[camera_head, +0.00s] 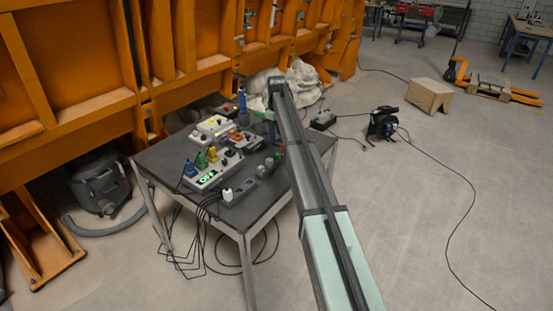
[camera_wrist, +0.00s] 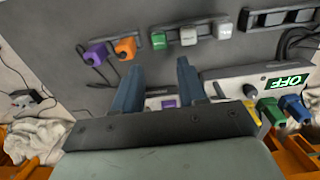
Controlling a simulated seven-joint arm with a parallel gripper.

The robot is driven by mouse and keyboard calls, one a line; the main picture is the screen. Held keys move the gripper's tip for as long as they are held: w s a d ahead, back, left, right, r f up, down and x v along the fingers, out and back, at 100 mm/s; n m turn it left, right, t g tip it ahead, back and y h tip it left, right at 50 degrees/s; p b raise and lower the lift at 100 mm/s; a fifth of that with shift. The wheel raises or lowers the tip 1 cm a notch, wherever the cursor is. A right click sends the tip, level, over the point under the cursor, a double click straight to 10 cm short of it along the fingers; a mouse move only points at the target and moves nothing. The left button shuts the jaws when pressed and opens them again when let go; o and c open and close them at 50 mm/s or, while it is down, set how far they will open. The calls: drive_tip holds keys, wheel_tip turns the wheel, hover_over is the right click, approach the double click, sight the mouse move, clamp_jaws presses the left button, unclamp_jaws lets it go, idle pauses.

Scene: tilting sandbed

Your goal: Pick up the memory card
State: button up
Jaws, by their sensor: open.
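I cannot make out a memory card for certain in either view. In the wrist view my gripper (camera_wrist: 159,72) is open, its two blue-grey fingers apart over the dark tabletop. A small purple piece (camera_wrist: 169,103) on a light device shows between the fingers, lower down; I cannot tell what it is. Nothing is visibly held. In the head view my arm crosses over the right side of the table (camera_head: 265,199), and its fingers cannot be made out there.
Purple (camera_wrist: 95,55) and orange (camera_wrist: 125,47) connectors lie beyond the fingers. In the head view, a power strip (camera_head: 240,191) and cables line the front edge; orange frames stand behind.

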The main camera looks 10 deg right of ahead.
sight(277, 154)
wheel_tip(277, 154, down, 11)
drive_tip(key=shift+f, duration=0.1)
clamp_jaws()
idle(0.8)
